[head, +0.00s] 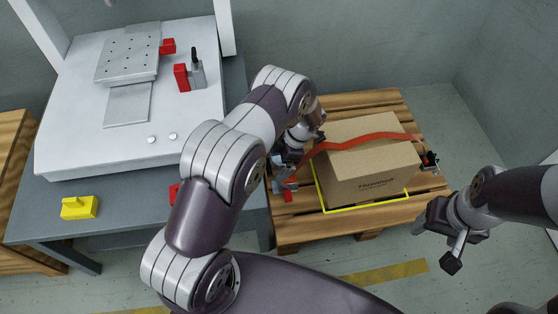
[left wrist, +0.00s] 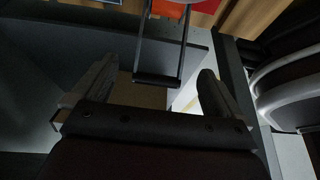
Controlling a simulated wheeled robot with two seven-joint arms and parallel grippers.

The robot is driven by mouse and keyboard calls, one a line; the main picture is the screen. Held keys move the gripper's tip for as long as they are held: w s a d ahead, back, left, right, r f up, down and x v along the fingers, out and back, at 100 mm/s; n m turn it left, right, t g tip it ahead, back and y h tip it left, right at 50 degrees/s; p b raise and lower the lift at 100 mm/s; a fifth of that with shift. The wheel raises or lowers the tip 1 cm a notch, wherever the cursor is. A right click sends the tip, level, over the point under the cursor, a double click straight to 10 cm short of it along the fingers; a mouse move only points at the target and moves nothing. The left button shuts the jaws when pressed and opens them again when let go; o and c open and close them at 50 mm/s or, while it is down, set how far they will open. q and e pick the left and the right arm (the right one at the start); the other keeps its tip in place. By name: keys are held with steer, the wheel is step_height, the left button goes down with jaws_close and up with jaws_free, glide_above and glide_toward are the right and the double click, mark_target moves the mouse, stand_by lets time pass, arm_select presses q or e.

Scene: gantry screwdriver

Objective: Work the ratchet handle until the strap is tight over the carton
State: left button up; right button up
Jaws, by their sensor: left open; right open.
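The brown carton (head: 365,165) stands on a wooden pallet (head: 300,228). An orange-red strap (head: 370,140) runs over the carton's top, wavy and bowed. The ratchet (head: 286,184) is at the pallet's left edge, partly hidden by my left arm. My left gripper (head: 285,163) is open by the ratchet. In the left wrist view the dark ratchet handle (left wrist: 158,80), two thin bars and a crossbar, lies between the open fingers (left wrist: 156,70); I cannot tell whether they touch it. My right gripper (head: 446,240) is open and empty, right of the pallet.
A yellow outline (head: 365,204) surrounds the carton's base. A dark strap fitting (head: 430,161) is at the pallet's right edge. A grey bench (head: 35,210) at left carries a white machine (head: 70,140) with red blocks, and a yellow block (head: 79,207). The floor right of the pallet is clear.

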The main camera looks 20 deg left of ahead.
arm_select(q)
steer(key=p+v, duration=0.6)
steer(key=v, duration=0.6)
steer(key=shift+r, duration=0.1)
steer(key=shift+c, duration=0.3)
